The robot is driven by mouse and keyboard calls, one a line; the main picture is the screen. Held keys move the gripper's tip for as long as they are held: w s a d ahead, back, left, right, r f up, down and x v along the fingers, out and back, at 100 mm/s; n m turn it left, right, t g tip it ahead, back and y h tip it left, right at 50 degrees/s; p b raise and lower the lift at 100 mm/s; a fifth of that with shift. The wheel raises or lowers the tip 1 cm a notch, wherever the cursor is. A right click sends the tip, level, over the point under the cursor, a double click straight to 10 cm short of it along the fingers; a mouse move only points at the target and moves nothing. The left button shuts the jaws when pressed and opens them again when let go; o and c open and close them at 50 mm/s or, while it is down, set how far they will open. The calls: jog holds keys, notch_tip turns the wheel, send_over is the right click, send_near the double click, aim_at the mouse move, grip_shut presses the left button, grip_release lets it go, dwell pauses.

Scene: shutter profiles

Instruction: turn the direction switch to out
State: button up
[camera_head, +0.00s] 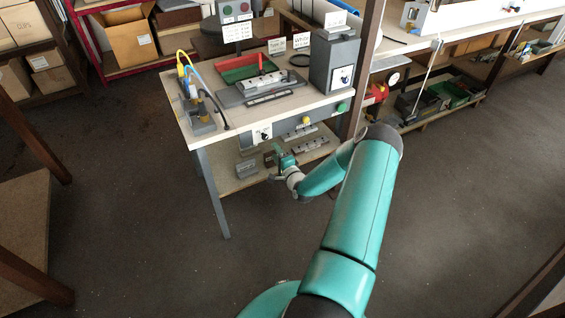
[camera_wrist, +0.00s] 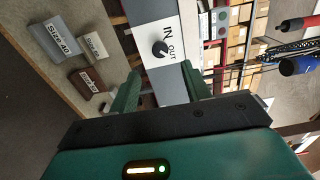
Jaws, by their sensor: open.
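The direction switch is a round dark knob (camera_wrist: 159,49) on a white plate marked IN and OUT, seen sideways in the wrist view. Which word its pointer faces is too small to tell. In the head view the switch plate (camera_head: 264,134) is on the front edge of the workbench. My gripper (camera_wrist: 160,72) is open and empty, with one finger on each side of the plate's near part in the wrist view. The knob lies ahead of the fingertips, apparently apart from them. In the head view my gripper (camera_head: 281,156) is low in front of the bench, below the switch.
The bench's lower shelf (camera_head: 232,181) holds blocks, among them a grey "Size 40" block (camera_wrist: 55,36). A yellow button (camera_head: 306,120) and a green button (camera_head: 341,107) are further right on the bench front. A bench leg (camera_head: 212,192) stands at the left. The floor before the bench is clear.

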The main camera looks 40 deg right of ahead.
jog(key=v, duration=0.5)
jog(key=shift+s+a, duration=0.1)
jog(key=shift+s, duration=0.2)
